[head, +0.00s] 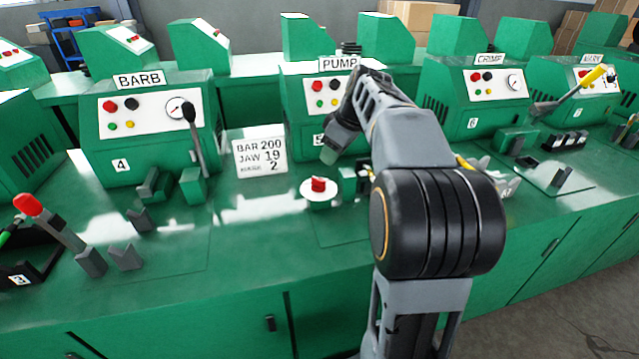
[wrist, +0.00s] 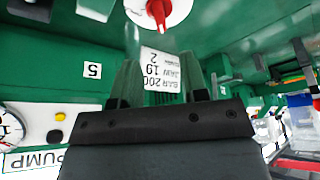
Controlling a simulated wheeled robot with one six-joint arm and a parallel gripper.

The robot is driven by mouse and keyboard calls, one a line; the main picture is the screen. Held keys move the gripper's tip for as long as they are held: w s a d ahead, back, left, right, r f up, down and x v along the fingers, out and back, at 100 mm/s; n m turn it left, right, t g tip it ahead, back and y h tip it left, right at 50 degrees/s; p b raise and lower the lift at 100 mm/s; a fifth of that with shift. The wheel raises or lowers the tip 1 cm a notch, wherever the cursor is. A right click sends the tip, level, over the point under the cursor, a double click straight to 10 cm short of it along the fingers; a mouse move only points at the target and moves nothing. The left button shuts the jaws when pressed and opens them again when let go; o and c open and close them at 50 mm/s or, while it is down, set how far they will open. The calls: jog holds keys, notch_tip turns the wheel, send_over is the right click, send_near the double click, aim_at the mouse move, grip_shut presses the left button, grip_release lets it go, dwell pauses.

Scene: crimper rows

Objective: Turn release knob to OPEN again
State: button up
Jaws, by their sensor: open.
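The release knob (head: 318,184) is red and sits on a round white dial (head: 319,200) on the green bench in front of the PUMP machine. In the wrist view the red knob (wrist: 158,10) shows at the top edge on its white disc, partly cut off. My gripper (head: 328,156) points down just behind and above the knob, apart from it. Its fingers look open and empty in the wrist view (wrist: 157,55), with the knob beyond the tips. The OPEN marking is too small to read.
A white sign reading BAR 200, JAW 19 (head: 260,152) stands left of the knob. The BARB machine (head: 150,125) with a black lever (head: 194,135) is further left. The PUMP machine (head: 300,110) stands behind my arm. The bench front near the knob is clear.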

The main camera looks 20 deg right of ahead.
aim_at(319, 179)
jog(key=b+x, duration=0.1)
jog(key=x, duration=0.9)
jog(key=shift+b, duration=0.4)
jog(key=shift+c, duration=0.3)
grip_shut()
